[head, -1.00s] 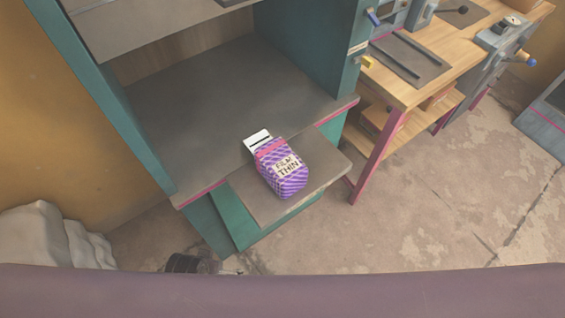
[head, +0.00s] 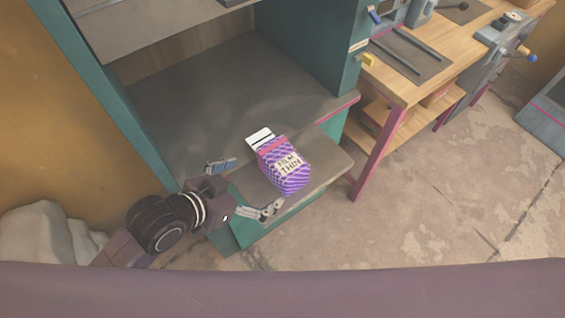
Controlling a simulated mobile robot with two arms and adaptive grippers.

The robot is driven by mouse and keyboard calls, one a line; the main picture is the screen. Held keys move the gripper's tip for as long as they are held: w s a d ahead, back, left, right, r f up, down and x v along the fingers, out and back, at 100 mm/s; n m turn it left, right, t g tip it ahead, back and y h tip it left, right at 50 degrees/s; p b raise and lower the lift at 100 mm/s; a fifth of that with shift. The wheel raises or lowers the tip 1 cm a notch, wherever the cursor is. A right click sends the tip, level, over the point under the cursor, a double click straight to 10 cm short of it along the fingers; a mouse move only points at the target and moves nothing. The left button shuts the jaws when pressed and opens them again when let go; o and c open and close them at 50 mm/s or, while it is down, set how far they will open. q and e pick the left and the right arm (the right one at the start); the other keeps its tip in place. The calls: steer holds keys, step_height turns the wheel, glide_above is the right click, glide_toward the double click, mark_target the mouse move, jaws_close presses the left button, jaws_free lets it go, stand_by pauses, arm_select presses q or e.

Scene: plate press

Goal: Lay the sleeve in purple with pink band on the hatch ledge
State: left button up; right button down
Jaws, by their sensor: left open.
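The purple sleeve with a pink band (head: 284,168) lies on the grey hatch ledge (head: 325,155) that juts out from the teal cabinet. Its label reads "FILM THIN", and a white piece with a dark stripe sticks out of its far end. My left gripper (head: 241,188) is at the ledge's left side, just left of the sleeve. Its two fingers are spread apart with nothing between them, and they point toward the sleeve. My right gripper is not in view.
The teal cabinet's grey shelf (head: 220,100) behind the ledge is bare. A wooden workbench (head: 405,90) with tools stands at the right. Whitish sacks (head: 45,238) lie at the lower left. Open concrete floor (head: 430,210) spreads to the right.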

mark_target(282, 157)
arm_select(q)
steer(key=r+h, duration=0.1)
steer(key=w+d+r+m+h, duration=0.1)
steer(key=r+m+h, duration=0.1)
steer(key=shift+w+d, duration=0.25)
steer(key=shift+w, duration=0.05)
steer(key=shift+h, duration=0.5)
steer(key=p+x, duration=0.1)
steer(key=x, duration=0.2)
steer(key=p+x, duration=0.1)
steer(key=x, duration=0.2)
steer(key=shift+w+r, duration=0.1)
steer(key=shift+w, duration=0.45)
steer(key=shift+w+d, duration=0.2)
steer(key=shift+d, duration=0.1)
steer(key=shift+f, duration=0.25)
steer(key=c, duration=0.9)
steer(key=shift+r, duration=0.1)
steer(key=shift+c, duration=1.4)
